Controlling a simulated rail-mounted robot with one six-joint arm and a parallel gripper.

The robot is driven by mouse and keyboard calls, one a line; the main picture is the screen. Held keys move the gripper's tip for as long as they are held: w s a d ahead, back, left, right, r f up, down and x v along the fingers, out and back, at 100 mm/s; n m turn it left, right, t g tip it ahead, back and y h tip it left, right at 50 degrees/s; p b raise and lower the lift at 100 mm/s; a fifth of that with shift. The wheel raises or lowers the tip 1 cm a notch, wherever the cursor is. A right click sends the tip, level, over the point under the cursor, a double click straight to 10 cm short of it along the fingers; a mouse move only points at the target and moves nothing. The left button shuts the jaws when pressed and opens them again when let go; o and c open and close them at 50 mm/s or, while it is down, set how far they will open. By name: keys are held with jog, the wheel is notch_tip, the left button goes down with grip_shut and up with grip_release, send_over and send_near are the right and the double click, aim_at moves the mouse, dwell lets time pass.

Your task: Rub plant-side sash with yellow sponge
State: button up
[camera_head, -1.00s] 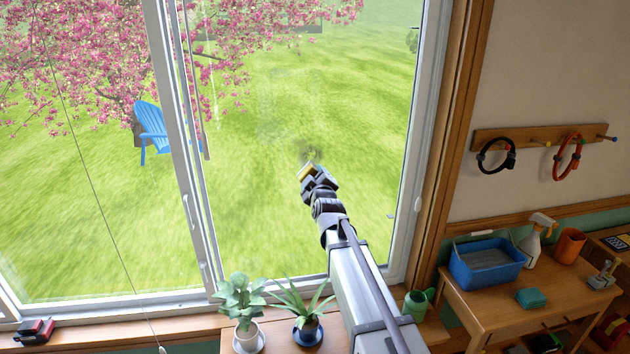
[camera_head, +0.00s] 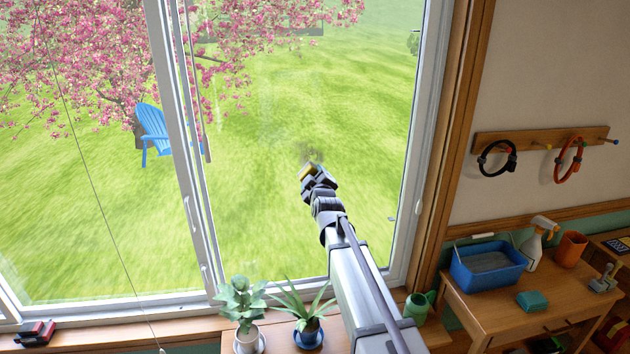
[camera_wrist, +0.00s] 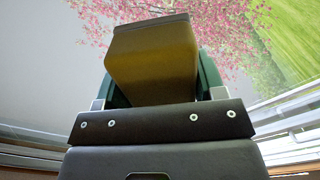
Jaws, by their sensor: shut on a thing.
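The plant-side sash (camera_head: 270,225) is the right-hand window pane, above two potted plants (camera_head: 245,300). Faint hazy patches and a small dark smudge (camera_head: 312,155) show on its glass. My gripper (camera_head: 311,174) is at the middle of this pane, just below the smudge. It is shut on the yellow sponge (camera_head: 308,171), which also fills the middle of the wrist view (camera_wrist: 155,60) between green-sided fingers. The sponge is at or very near the glass; I cannot tell whether it touches.
A blue basin (camera_head: 487,266), a spray bottle (camera_head: 537,240), an orange cup (camera_head: 571,248) and a teal cloth (camera_head: 532,300) are on the side table at right. Plants and a green watering can (camera_head: 417,305) stand below the window near my arm.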

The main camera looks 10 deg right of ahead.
aim_at(313, 138)
notch_tip(313, 138, up, 4)
jog(key=p, duration=0.4)
jog(key=shift+s+r, duration=0.1)
notch_tip(313, 138, up, 8)
jog(key=p, duration=0.8)
notch_tip(313, 138, down, 4)
jog(key=b, duration=0.4)
jog(key=shift+f+b, duration=0.3)
notch_tip(313, 138, down, 8)
jog(key=b, duration=0.8)
notch_tip(313, 138, up, 13)
jog(key=p, duration=1.2)
jog(key=shift+f+p, duration=0.2)
jog(key=shift+p, duration=0.1)
jog(key=shift+f, duration=0.1)
